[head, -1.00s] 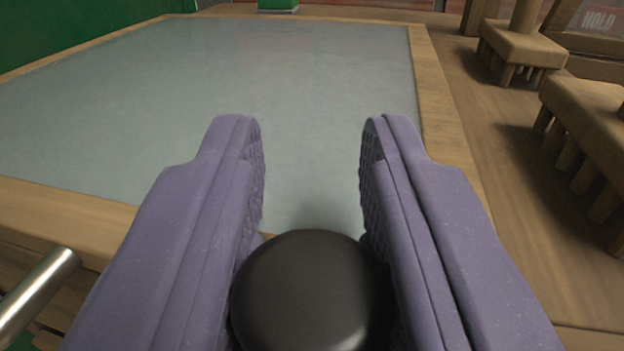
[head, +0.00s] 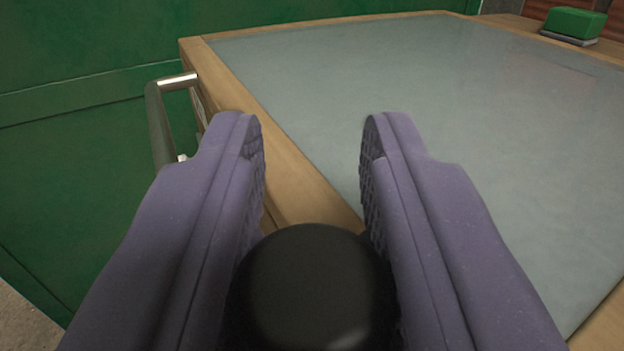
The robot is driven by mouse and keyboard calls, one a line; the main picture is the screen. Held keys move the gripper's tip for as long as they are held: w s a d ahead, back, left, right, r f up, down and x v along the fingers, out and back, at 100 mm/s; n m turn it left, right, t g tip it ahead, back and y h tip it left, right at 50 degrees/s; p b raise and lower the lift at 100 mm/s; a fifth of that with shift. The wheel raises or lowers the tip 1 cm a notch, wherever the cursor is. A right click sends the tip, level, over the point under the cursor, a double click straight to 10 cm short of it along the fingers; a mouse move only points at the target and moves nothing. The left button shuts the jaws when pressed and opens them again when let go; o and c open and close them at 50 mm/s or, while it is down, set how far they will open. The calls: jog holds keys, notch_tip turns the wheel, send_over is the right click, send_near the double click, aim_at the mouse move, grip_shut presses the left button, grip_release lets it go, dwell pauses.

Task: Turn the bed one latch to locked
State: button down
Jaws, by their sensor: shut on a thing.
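My gripper (head: 312,190) is at the lower middle of the head view, its two purple padded fingers shut on a round black knob (head: 312,290). The knob sits low between the fingers. What lies under the knob is hidden, so I cannot see the latch's body or any locked mark. Beyond the fingertips is the bed, a grey-blue flat panel (head: 440,130) in a wooden frame (head: 250,115). The frame's corner is at the upper left of the fingers.
A metal bar handle (head: 160,120) stands out from the frame's side, left of my gripper. A green wall or panel (head: 80,180) fills the left. A green block (head: 574,23) on a grey base lies at the far right. The panel's surface is clear.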

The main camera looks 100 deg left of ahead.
jog(key=shift+n+g, duration=0.5)
jog(key=shift+g, duration=0.6)
jog(key=c, duration=0.9)
grip_release()
jog(key=p+v, duration=0.1)
jog(key=v, duration=0.7)
jog(key=shift+r+p, duration=0.2)
jog(key=shift+p, duration=0.15)
